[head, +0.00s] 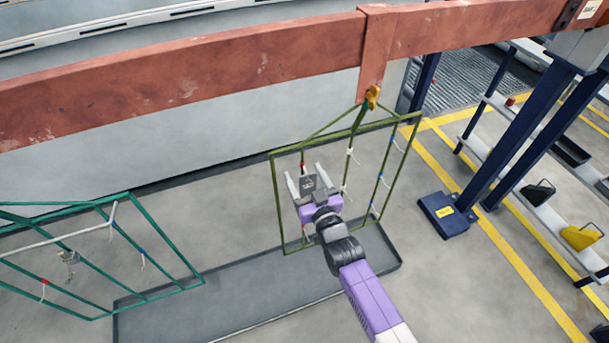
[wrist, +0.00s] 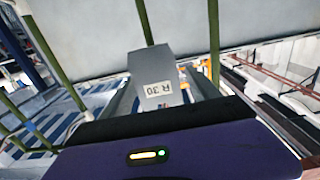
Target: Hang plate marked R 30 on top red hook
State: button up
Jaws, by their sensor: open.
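The grey plate marked R 30 (head: 308,185) is at the upper left of the olive rack (head: 277,200), just below a red-marked hook (head: 302,164). In the wrist view the plate (wrist: 172,68) stands ahead of my gripper, its white label reading R 30 upside down. My gripper (head: 304,170) is open, with one finger on each side of the plate. The plate seems to hang from the red hook, but the contact is too small to make out.
The olive rack hangs by a yellow hook (head: 372,97) from a rusty red beam (head: 220,80). It carries other hooks, some blue-marked (head: 381,180). A dark tray (head: 230,295) lies below. A teal rack (head: 90,260) hangs left; a blue post (head: 525,130) and shelves stand right.

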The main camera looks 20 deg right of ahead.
jog(key=s, duration=0.7)
jog(key=shift+s, duration=0.3)
jog(key=s+r+g+p, duration=0.1)
jog(key=s+r, duration=0.4)
jog(key=s, duration=0.8)
jog(key=s+r+g+p, duration=0.1)
jog(key=s+r, duration=0.5)
jog(key=s, duration=0.7)
jog(key=s+r+g+p, duration=0.1)
jog(key=s+r, duration=0.4)
jog(key=s, duration=0.8)
jog(key=shift+s+r, duration=0.25)
jog(key=shift+r, duration=0.05)
